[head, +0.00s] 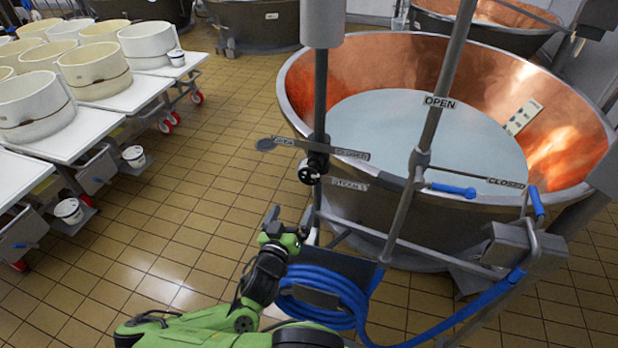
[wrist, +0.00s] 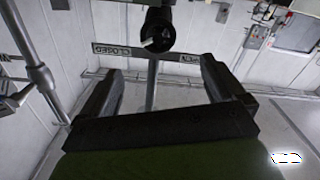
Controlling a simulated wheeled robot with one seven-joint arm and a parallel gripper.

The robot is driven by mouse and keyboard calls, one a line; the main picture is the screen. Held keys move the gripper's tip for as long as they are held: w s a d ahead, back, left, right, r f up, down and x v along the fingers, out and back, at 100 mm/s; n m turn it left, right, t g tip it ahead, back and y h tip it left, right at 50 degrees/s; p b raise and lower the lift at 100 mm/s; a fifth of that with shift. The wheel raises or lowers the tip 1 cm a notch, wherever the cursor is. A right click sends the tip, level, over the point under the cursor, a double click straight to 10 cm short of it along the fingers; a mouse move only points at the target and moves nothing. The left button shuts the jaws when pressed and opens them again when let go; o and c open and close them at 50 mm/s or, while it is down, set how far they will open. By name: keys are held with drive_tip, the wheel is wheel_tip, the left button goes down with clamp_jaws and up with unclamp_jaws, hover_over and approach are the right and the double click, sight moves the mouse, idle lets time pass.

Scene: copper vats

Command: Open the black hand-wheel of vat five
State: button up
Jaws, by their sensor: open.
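A large copper-lined vat (head: 350,75) holding pale liquid fills the right of the head view. A small black hand-wheel (head: 310,173) sits on a vertical pipe at its near left edge, below a plate (head: 320,148) with a label at each end; the right one reads CLOSED. My gripper (head: 291,222) is open and empty, below and slightly left of the hand-wheel, apart from it. In the wrist view the hand-wheel (wrist: 158,30) is at top centre, beyond the gap between the open fingers (wrist: 162,82). The small plate on the vat is too blurred to read.
A grey post with an OPEN sign (head: 439,103) and a blue-handled lever (head: 452,190) stands right of the hand-wheel. A coiled blue hose (head: 325,300) hangs beside my arm. White tables with tubs (head: 95,70) stand left. Tiled floor (head: 190,190) between is clear.

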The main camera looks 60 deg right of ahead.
drive_tip(key=b, duration=0.6)
approach(309, 178)
drive_tip(key=f, duration=0.1)
drive_tip(key=d, duration=0.2)
drive_tip(key=d+b, duration=0.1)
drive_tip(key=d, duration=0.1)
drive_tip(key=w+d+r, duration=0.1)
drive_tip(key=d, duration=0.1)
drive_tip(key=shift+d, duration=0.1)
drive_tip(key=d, duration=0.1)
drive_tip(key=d+p, duration=0.1)
drive_tip(key=d, duration=0.2)
drive_tip(key=shift+w+d+f, duration=0.1)
drive_tip(key=shift+w, duration=0.3)
drive_tip(key=shift+w+d+f, duration=0.1)
drive_tip(key=shift+d+f, duration=0.05)
drive_tip(key=shift+d, duration=0.1)
drive_tip(key=c, duration=1)
drive_tip(key=shift+o, duration=0.2)
